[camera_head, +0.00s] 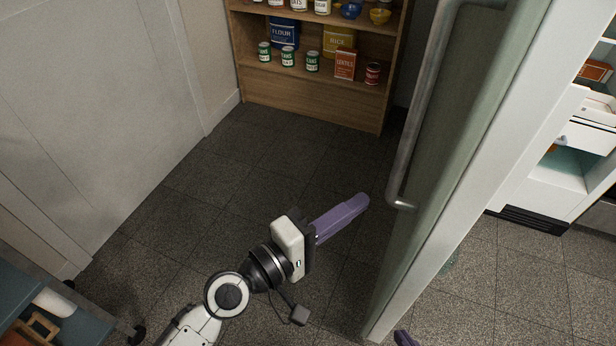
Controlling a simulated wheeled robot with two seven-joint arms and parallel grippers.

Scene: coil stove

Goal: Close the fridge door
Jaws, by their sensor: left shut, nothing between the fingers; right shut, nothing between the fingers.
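The fridge door (437,200) stands open, its grey-green outer face and long metal handle (417,105) turned to the left. Its pale edge runs down to the bottom of the view. The open fridge (540,195) is at the right, with white shelves and some food inside. My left gripper (360,202) is shut and empty, left of the door's outer face, near the handle's lower end in the picture and apart from it. Only a purple tip of my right gripper (403,338) shows at the bottom edge, by the door's lower corner; it is shut.
A wooden shelf (310,98) with cans, boxes and bowls stands at the back. A pale wall or panel (90,110) is at the left. A blue-topped cart (45,300) with wheels is at the lower left. The dark tiled floor (240,180) between them is clear.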

